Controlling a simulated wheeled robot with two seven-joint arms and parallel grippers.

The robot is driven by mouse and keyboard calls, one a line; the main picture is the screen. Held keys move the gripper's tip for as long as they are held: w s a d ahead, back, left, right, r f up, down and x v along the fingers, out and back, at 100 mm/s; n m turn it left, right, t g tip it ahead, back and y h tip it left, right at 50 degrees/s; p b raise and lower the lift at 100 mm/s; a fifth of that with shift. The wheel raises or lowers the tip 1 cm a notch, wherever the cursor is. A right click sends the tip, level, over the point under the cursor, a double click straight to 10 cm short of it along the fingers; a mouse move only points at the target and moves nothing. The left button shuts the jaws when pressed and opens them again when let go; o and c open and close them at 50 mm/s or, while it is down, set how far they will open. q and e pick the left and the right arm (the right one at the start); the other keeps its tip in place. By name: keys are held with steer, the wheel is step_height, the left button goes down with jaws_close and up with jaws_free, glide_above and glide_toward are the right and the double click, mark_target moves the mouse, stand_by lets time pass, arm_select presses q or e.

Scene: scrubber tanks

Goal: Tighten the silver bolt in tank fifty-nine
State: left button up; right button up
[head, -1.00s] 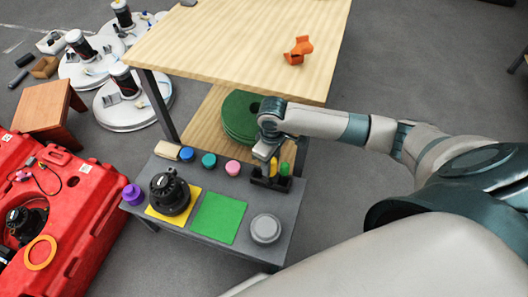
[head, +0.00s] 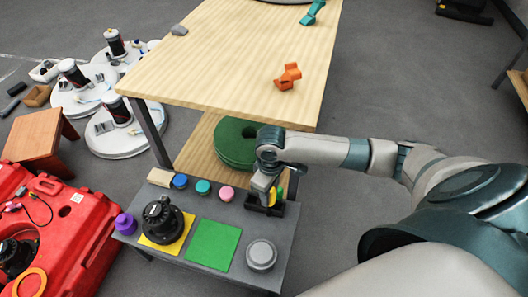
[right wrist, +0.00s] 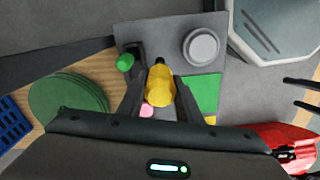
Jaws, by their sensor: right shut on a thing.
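My right gripper (head: 265,186) is at the black tool holder (head: 266,208) on the grey bench. In the right wrist view its fingers (right wrist: 160,92) are shut on a yellow-handled tool (right wrist: 160,82) with a dark end. A green-handled tool (right wrist: 125,62) stands beside it in the holder, and also shows just right of the gripper in the head view (head: 280,194). Red tanks (head: 72,222) stand at the left, one with a black motor unit in it. I cannot read a tank number or make out a silver bolt. My left gripper is not in view.
The grey bench (head: 195,262) holds a black motor on a yellow mat, a green mat (head: 213,244), a grey round lid (head: 261,255) and coloured caps. A wooden table (head: 235,55) with an orange clamp (head: 287,76) stands behind, green discs (head: 234,142) below it.

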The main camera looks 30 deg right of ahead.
steer(key=shift+w+a+r, duration=0.3)
steer(key=shift+r, duration=0.3)
steer(key=a+r+m, duration=0.2)
steer(key=a+r, duration=0.1)
steer(key=r, duration=0.8)
steer(key=a+r+m, duration=0.3)
steer(key=r, duration=0.9)
steer(key=shift+s+a, duration=0.35)
steer(key=shift+s, duration=0.1)
